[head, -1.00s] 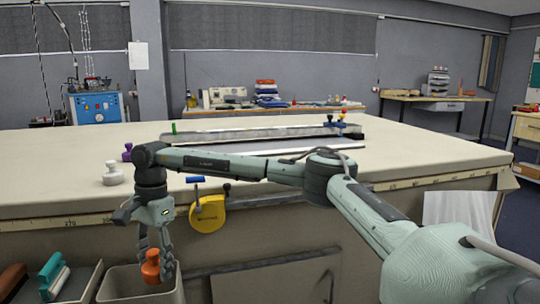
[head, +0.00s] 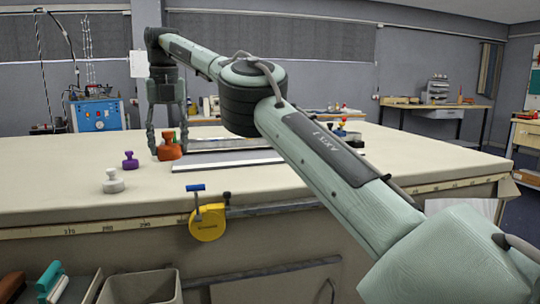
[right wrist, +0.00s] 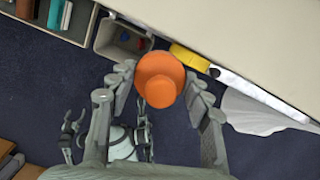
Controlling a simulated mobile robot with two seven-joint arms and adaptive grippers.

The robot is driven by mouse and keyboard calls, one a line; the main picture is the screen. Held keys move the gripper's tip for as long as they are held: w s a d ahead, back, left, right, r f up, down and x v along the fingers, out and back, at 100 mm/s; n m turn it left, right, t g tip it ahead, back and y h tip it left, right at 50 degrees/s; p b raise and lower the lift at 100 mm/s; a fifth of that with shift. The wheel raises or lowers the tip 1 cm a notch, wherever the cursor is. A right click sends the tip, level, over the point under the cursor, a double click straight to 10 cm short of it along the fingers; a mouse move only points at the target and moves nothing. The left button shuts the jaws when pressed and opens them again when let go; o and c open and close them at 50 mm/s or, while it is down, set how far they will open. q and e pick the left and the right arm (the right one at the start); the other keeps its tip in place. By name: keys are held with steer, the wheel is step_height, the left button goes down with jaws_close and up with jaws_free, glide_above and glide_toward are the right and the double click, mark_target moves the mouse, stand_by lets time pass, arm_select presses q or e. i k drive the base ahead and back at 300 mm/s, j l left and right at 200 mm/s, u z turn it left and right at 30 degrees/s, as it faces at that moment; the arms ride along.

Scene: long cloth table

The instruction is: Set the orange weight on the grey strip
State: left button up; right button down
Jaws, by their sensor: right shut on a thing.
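The orange weight (head: 170,150) is held between the fingers of my right gripper (head: 168,138). My right gripper is shut on it and points down. In the right wrist view, the weight (right wrist: 160,80) sits between both fingers, with the bin and floor below, so it is in the air in front of the table. The long grey strip (head: 225,158), with a pale front edge, lies on the table. It is partly hidden by my right arm. Pale parts of my left arm with its gripper (right wrist: 75,135) show in the right wrist view; its jaw state is unclear.
A white weight (head: 113,182) and a purple weight (head: 130,160) stand on the table at left. A yellow tape measure (head: 208,222) hangs at the front edge. A bin (head: 140,288) stands below. The front of the tabletop right of the white weight is clear.

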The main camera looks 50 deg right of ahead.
mark_target(205, 163)
steer(key=i+l, duration=0.3)
steer(key=i, duration=0.15)
steer(key=i+l, duration=0.35)
steer(key=i, duration=0.1)
